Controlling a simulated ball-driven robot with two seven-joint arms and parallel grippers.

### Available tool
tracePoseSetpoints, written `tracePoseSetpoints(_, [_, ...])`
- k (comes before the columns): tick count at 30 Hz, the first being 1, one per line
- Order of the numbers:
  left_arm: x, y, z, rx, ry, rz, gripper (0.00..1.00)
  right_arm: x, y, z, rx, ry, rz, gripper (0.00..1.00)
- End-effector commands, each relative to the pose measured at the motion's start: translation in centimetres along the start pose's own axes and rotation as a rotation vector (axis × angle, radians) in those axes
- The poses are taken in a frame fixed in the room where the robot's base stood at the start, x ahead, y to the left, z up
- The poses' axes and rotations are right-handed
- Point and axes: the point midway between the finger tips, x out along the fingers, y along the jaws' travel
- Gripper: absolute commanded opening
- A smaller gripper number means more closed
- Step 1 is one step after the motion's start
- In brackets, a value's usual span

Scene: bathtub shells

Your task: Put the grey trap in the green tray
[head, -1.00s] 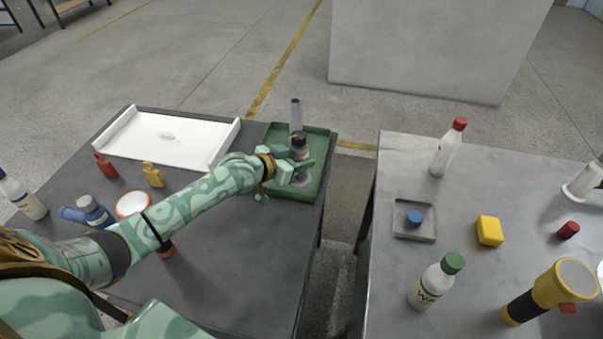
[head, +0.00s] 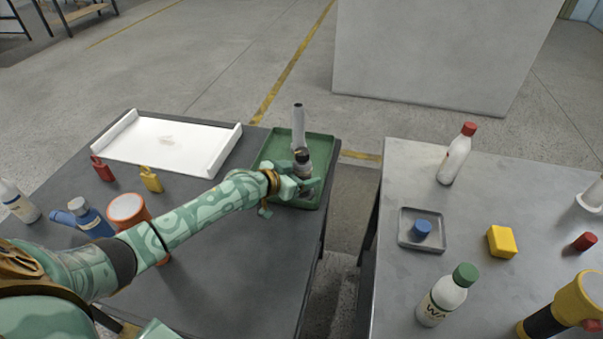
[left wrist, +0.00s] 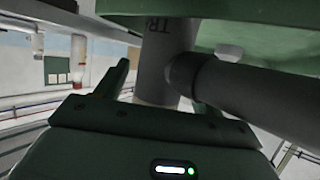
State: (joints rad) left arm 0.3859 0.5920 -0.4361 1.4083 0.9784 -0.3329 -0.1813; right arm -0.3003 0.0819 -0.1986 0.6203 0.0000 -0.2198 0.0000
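The grey trap (head: 299,128) stands roughly upright over the green tray (head: 316,142), with its lower part inside the tray's outline. Its dark collar and lower body are partly covered by my left gripper (head: 303,183). In the left wrist view the grey trap (left wrist: 161,55), marked with letters, rises in front of the gripper, and a side pipe runs off to the right. One finger of the left gripper shows left of the trap with a gap between them; the other finger is hidden there. The gripper looks open around the trap. My right gripper is not in view.
A white tray (head: 165,143) lies left of the green tray. Red (head: 102,169) and yellow (head: 151,179) small items, an orange-rimmed container (head: 126,208) and bottles stand near my left arm. A gap separates this table from the right one, which holds a grey tray (head: 407,236) and bottles.

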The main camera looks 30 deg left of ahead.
Motion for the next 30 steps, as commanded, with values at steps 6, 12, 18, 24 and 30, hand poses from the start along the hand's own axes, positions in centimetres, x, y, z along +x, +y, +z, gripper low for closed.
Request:
tracePoseSetpoints(6, [-0.1,0.0,-0.1,0.0,0.0,0.0,0.68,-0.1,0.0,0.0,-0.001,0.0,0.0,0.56])
tracePoseSetpoints(12, [-2.7,0.0,-0.6,0.002,-0.001,0.0,0.68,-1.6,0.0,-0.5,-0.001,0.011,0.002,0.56])
tracePoseSetpoints(18, [-7.6,0.0,-0.7,0.003,-0.002,0.0,0.68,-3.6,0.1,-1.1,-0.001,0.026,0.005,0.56])
tracePoseSetpoints(24, [-11.1,0.0,-0.5,0.002,-0.002,0.001,0.68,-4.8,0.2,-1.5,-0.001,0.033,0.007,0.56])
tracePoseSetpoints(30, [-12.2,0.0,-0.4,0.0,0.001,0.001,0.68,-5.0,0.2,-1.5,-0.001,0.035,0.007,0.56])
